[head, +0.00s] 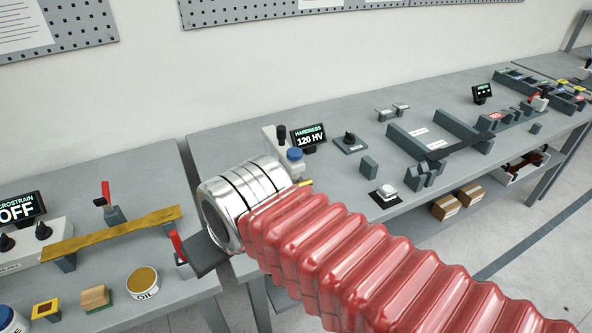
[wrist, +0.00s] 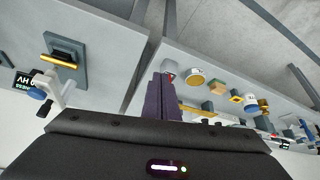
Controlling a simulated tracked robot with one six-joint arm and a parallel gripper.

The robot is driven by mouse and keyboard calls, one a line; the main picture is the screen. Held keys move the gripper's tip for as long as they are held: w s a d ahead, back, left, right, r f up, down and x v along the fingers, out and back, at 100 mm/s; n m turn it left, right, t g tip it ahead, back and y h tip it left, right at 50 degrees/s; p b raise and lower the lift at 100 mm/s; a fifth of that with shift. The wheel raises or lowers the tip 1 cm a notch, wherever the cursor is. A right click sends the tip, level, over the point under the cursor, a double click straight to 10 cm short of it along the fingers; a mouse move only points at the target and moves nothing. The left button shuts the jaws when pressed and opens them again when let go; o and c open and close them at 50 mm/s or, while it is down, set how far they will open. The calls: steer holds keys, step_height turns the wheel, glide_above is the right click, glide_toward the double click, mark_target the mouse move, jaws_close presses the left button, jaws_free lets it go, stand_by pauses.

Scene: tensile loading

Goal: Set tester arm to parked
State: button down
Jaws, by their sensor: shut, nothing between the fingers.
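The hardness tester (head: 283,142) is a small white-grey stand with a dark knob on top and a blue knob (head: 294,155), beside a display reading HARDNESS 120 HV (head: 309,137). A yellow bar (head: 305,183) shows near its base, partly hidden by my arm. I cannot tell the tester arm's setting. My gripper (head: 192,262) is shut and empty, left of the tester; its dark fingers also show in the wrist view (wrist: 162,88).
A red-handled lever (head: 178,246) stands close to my fingertips. The left bench has a yellow strip (head: 120,231), a second red lever (head: 106,192), an oil tin (head: 143,282) and an OFF display (head: 18,209). Grey blocks (head: 369,166) stand right of the tester. A gap separates the benches.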

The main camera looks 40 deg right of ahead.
steer(key=c, duration=2.4)
jaws_free()
steer(key=shift+c, duration=0.2)
